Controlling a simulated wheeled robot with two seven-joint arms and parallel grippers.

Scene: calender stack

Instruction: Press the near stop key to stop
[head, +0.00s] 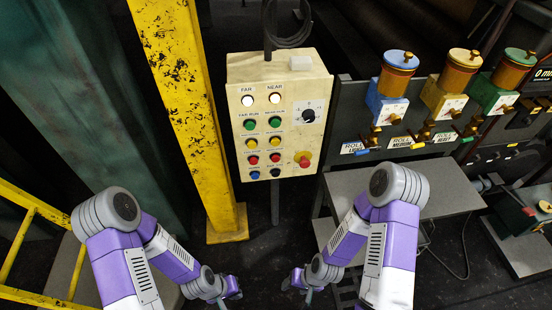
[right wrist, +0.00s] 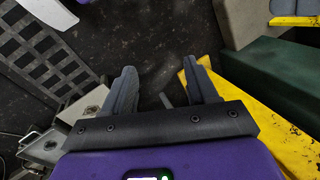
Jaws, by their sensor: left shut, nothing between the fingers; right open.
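The cream control box (head: 232,110) faces me at the centre of the head view, with columns headed FAR and NEAR. A red button (head: 275,158) sits low in the NEAR column, beside a matching red button (head: 253,160) in the FAR column. The small labels over them are too blurred to read surely. My left gripper (head: 234,289) is low in the head view, well below the box, shut and empty. My right gripper (head: 295,281) is also below the box, apart from it; in the right wrist view its fingers (right wrist: 163,92) are open with nothing between them.
A red emergency knob (head: 304,159) sits right of the NEAR column, below a black dial (head: 308,116). Green, yellow, blue and black buttons surround the red ones. A yellow post (head: 190,100) stands left of the box. A grey bench (head: 440,190) stands right.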

